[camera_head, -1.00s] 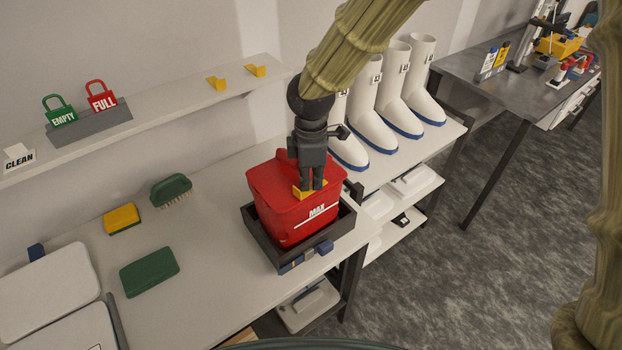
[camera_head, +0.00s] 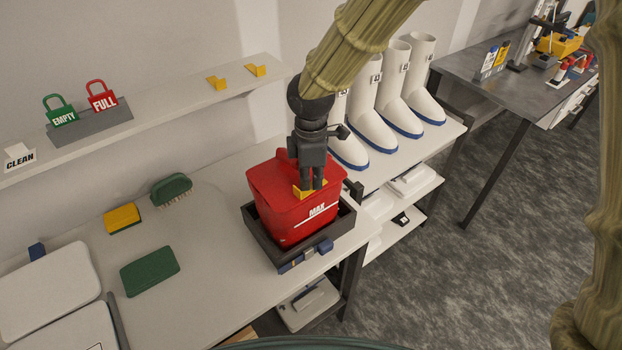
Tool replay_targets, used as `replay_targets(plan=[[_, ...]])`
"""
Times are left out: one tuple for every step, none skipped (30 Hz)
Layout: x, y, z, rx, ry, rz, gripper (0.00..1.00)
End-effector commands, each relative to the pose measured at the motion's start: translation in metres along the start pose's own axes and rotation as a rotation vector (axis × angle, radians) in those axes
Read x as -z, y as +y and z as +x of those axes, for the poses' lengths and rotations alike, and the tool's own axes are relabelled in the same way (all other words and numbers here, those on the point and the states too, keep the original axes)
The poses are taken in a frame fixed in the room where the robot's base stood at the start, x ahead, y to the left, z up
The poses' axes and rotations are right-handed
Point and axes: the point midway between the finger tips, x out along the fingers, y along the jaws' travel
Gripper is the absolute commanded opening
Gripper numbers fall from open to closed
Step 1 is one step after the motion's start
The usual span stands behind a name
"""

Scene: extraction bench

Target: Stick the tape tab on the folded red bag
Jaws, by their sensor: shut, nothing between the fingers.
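The folded red bag (camera_head: 276,205) stands in a dark open-topped tray (camera_head: 262,240) on the bench, with a white "MAX" line on its front. The yellow tape tab (camera_head: 301,195) lies on the bag's top near its front edge. My gripper (camera_head: 308,187) points down from above, its fingers shut with nothing between them. The fingertips are at the tape tab and hide part of it. I cannot tell whether they press on it.
A yellow sponge (camera_head: 122,218), a green brush (camera_head: 171,188) and a green pad (camera_head: 149,271) lie to the left. White boots (camera_head: 372,118) stand behind to the right. A wall shelf (camera_head: 160,105) holds green and red tags. The bench left of the tray is partly clear.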

Motion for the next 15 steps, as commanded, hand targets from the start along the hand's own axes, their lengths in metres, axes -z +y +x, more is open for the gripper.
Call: replay_targets(plan=[[0.000, -0.001, 0.000, 0.003, -0.001, 0.000, 0.00], [0.000, -0.001, -0.001, 0.003, -0.001, 0.000, 0.00], [0.000, -0.001, -0.003, 0.002, -0.001, 0.000, 0.00], [0.000, -0.001, -0.004, 0.002, -0.001, 0.000, 0.00], [0.000, -0.001, -0.006, 0.002, -0.001, 0.000, 0.00], [0.000, -0.001, -0.009, 0.002, -0.001, 0.000, 0.00], [0.000, -0.001, -0.011, 0.002, -0.001, 0.000, 0.00], [0.000, -0.001, -0.013, 0.002, -0.001, 0.000, 0.00], [0.000, -0.001, -0.015, 0.002, -0.001, 0.000, 0.00], [0.000, -0.001, -0.017, 0.002, 0.000, 0.000, 0.00], [0.000, -0.001, -0.019, 0.001, 0.000, 0.000, 0.00], [0.000, -0.001, -0.021, 0.001, 0.000, 0.000, 0.00], [0.000, -0.001, -0.023, 0.001, 0.000, 0.000, 0.00], [0.000, -0.001, -0.025, 0.001, 0.000, 0.000, 0.00], [0.000, 0.000, -0.028, 0.001, 0.000, 0.000, 0.00]])
